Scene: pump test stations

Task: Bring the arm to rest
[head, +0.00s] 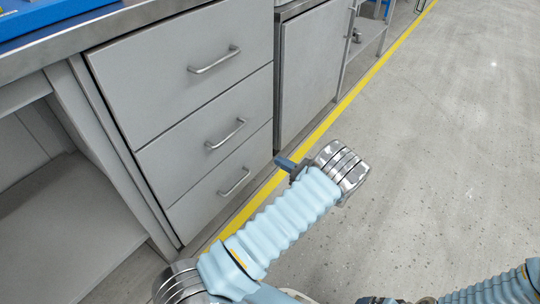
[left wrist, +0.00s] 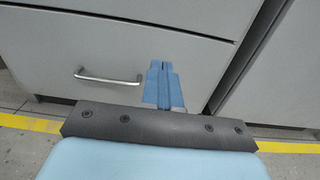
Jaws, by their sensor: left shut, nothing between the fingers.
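My left gripper (head: 285,163) shows in the head view at the far end of my light-blue sleeved left arm, low in front of the grey drawer cabinet. In the left wrist view its blue fingers (left wrist: 161,84) are together with nothing between them. They point toward the cabinet front, just right of a drawer handle (left wrist: 108,76), and I cannot tell the exact gap. My right gripper is not in view; only a part of my right arm's light-blue sleeve shows at the lower right of the head view.
The grey cabinet (head: 190,100) has three closed drawers with bar handles. A blue tray (head: 50,14) lies on the bench top above it. A yellow floor line (head: 350,97) runs along the cabinets. The grey floor (head: 450,130) to the right is clear.

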